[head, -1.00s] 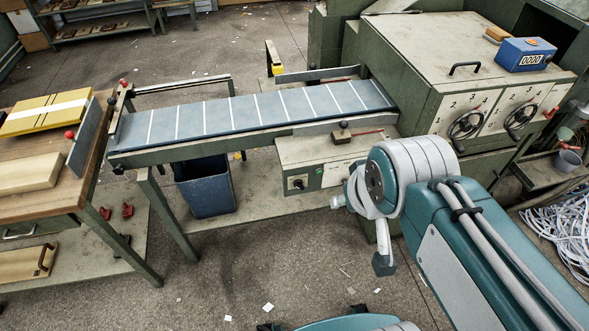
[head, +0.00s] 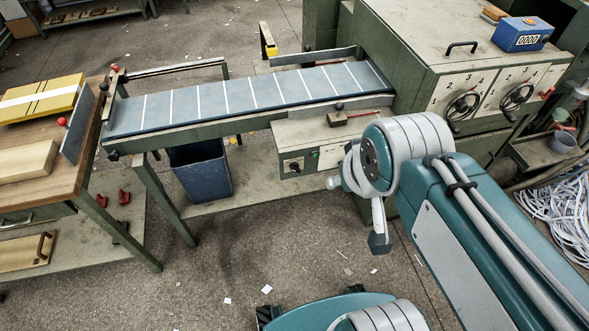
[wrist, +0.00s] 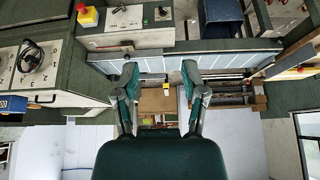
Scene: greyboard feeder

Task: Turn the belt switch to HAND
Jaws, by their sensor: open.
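The belt switch (head: 294,166) is a small black knob on a light plate, at the left of the grey-green control box (head: 314,133) under the conveyor. Its setting is too small to read. In the wrist view, which looks upside down, the switch (wrist: 163,12) sits at the top edge, beside a pale label. My gripper (wrist: 160,75) is open and empty in the wrist view, its two fingers apart below the box and over the belt's image. It is apart from the switch. In the head view my arm stands right of the box and my fingers are not clearly seen.
A red-and-yellow stop button (wrist: 87,15) sits beside the switch panel in the wrist view. A black ball knob (head: 338,115) stands on the box. The conveyor belt (head: 240,95) runs above; a blue bin (head: 201,173) is underneath. Floor in front is mostly clear.

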